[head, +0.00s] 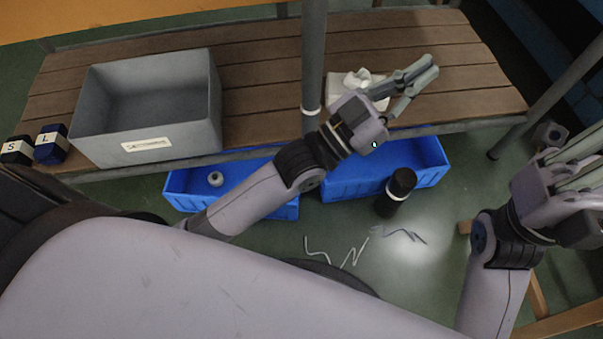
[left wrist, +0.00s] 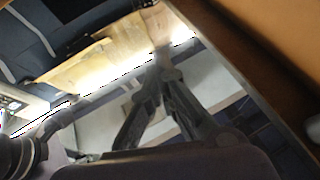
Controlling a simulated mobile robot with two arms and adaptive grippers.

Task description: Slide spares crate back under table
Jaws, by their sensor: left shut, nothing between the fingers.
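Two blue crates stand on the floor at the front edge of a slatted table: a left one (head: 285,209) and a right one (head: 345,192). Which is the spares crate I cannot tell. The left crate holds a small grey round thing (head: 216,179); my left forearm crosses it. My left gripper (head: 430,70) is shut and empty, above the table's slats and beyond the right crate. Its fingers meet in the left wrist view (left wrist: 163,62). My right gripper (head: 588,165) is at the right edge, its fingertips cut off, apart from both crates.
A labelled grey bin (head: 150,150) and two small boxes marked S (head: 18,150) and L (head: 51,144) are at left. A grey post (head: 313,60) rises mid-table. White cloth (head: 345,82) lies behind my left gripper. A black cylinder (head: 397,190) stands before the right crate; thin strips (head: 355,250) lie on the floor.

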